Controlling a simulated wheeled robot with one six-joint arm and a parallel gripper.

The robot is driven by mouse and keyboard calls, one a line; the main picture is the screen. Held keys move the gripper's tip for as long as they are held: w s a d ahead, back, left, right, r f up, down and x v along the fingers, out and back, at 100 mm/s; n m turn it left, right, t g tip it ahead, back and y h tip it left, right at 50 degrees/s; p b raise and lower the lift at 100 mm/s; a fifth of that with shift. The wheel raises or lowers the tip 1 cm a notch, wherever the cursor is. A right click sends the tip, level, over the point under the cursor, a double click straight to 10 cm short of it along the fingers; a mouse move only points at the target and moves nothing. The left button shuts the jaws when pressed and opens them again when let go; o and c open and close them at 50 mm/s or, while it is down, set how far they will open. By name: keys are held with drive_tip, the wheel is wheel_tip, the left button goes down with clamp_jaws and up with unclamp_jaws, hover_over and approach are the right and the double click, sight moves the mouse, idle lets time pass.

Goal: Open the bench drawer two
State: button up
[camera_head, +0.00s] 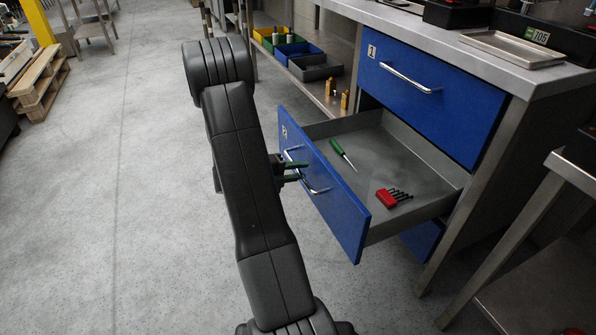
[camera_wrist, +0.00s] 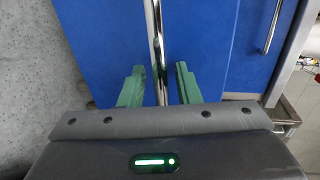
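Bench drawer two (camera_head: 340,212), a blue front with a "2" label and a grey tray, is pulled well out of the bench. Its bar handle (camera_head: 321,190) is partly hidden by my gripper. My gripper (camera_head: 296,172) is at the drawer front, around the upper-left part of the handle. In the wrist view, the green fingers of my gripper (camera_wrist: 160,70) stand one on each side of the chrome handle (camera_wrist: 154,30), with a visible gap on both sides. The gripper is open. Inside the drawer lie a green-handled tool (camera_head: 337,148) and a red holder with dark keys (camera_head: 386,198).
Drawer one (camera_head: 430,100) above is shut, and part of another blue front (camera_head: 424,240) shows below. A metal tray (camera_head: 511,48) rests on the bench top. Coloured bins (camera_head: 290,49) stand on a shelf behind. The grey floor (camera_head: 110,180) to the left is clear.

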drive_tip(key=p+v, duration=0.3)
drive_tip(key=v, duration=1.1)
drive_tip(key=shift+d, duration=0.1)
drive_tip(key=b+x, duration=0.3)
drive_tip(key=x, duration=1)
drive_tip(key=shift+w+d+f, duration=0.1)
drive_tip(key=shift+w+d, duration=0.1)
drive_tip(key=shift+d, duration=0.1)
drive_tip(key=shift+w+d, duration=0.2)
drive_tip(key=shift+d, duration=0.25)
